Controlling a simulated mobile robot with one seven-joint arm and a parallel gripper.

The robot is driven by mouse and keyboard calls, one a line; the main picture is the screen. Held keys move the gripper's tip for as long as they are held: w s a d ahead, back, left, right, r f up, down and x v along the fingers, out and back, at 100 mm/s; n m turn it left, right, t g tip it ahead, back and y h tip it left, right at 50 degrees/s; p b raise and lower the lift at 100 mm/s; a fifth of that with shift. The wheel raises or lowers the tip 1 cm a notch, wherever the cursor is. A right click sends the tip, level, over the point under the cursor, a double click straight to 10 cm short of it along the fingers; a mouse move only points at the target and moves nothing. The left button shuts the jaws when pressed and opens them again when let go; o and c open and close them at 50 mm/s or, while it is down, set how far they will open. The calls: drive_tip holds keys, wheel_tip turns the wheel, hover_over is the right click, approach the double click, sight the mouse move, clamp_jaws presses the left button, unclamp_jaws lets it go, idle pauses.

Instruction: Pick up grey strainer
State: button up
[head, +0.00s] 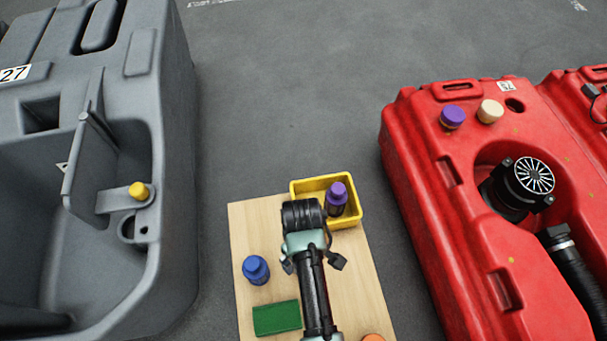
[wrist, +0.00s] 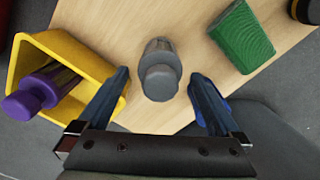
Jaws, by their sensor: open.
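My gripper (wrist: 160,78) is open, with one dark blue finger to each side of the strainer. Gaps show between both fingers and the strainer, and I see no contact. In the head view my gripper (head: 312,264) is over the board, and my own arm hides the strainer there.
The wooden board (head: 252,222) carries a yellow bin (head: 296,190) with a purple-capped bottle (head: 337,196), a blue bottle (head: 256,269) and a green block (head: 277,318). A grey tank (head: 175,150) stands left, a red tank (head: 420,170) right. In the wrist view, the bin (wrist: 70,52) is close to the left finger.

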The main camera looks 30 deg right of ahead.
drive_tip(key=shift+f, duration=0.4)
drive_tip(key=shift+r, duration=0.1)
clamp_jaws()
